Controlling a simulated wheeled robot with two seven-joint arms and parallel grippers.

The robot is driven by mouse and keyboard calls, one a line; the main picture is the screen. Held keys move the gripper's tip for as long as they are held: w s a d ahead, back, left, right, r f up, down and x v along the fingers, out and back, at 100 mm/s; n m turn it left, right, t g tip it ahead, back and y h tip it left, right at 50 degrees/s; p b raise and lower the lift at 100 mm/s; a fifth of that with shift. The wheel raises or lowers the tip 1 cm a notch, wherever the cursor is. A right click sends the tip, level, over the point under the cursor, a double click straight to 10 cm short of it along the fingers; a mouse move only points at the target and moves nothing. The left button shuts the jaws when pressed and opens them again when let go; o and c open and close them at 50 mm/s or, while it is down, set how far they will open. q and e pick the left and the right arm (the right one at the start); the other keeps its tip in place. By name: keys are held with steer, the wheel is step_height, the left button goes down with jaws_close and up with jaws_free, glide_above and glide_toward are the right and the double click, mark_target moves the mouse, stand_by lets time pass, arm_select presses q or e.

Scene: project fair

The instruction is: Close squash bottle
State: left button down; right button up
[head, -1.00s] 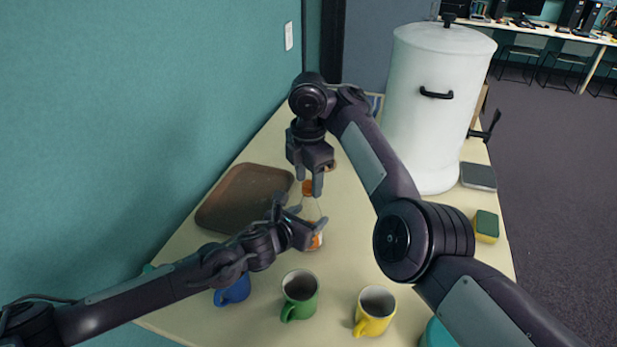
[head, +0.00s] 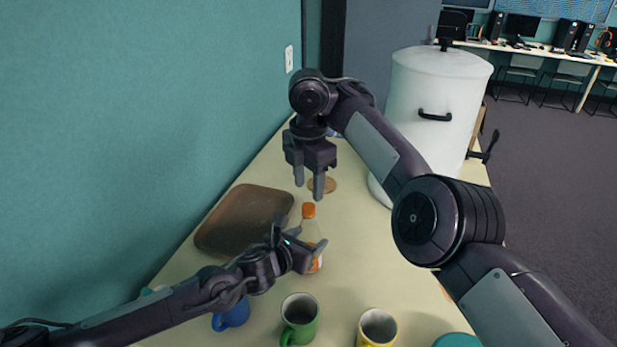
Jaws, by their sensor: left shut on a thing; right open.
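The squash bottle (head: 311,231) is clear with an orange cap (head: 309,210) on its top and an orange label or liquid low down. It stands upright on the table, right of the brown tray. My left gripper (head: 318,250) is shut on the bottle's body, and its fingers hide part of it. My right gripper (head: 309,192) is open and empty, pointing down above and slightly behind the cap, apart from it. I cannot tell how tightly the cap sits.
A brown tray (head: 243,222) lies left of the bottle. Blue (head: 232,316), green (head: 299,318) and yellow (head: 376,328) mugs stand in front. A round coaster (head: 323,185) lies behind the bottle. A large white urn (head: 438,95) stands back right, behind my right arm.

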mark_target(308, 206)
step_height(308, 206, up, 3)
steer(key=n, duration=0.6)
steer(key=shift+n, duration=0.3)
steer(key=shift+f, duration=0.1)
steer(key=shift+f, duration=3.95)
steer(key=shift+c, duration=0.2)
jaws_close()
steer(key=m, duration=0.5)
steer(key=shift+m, duration=0.4)
steer(key=m, duration=0.4)
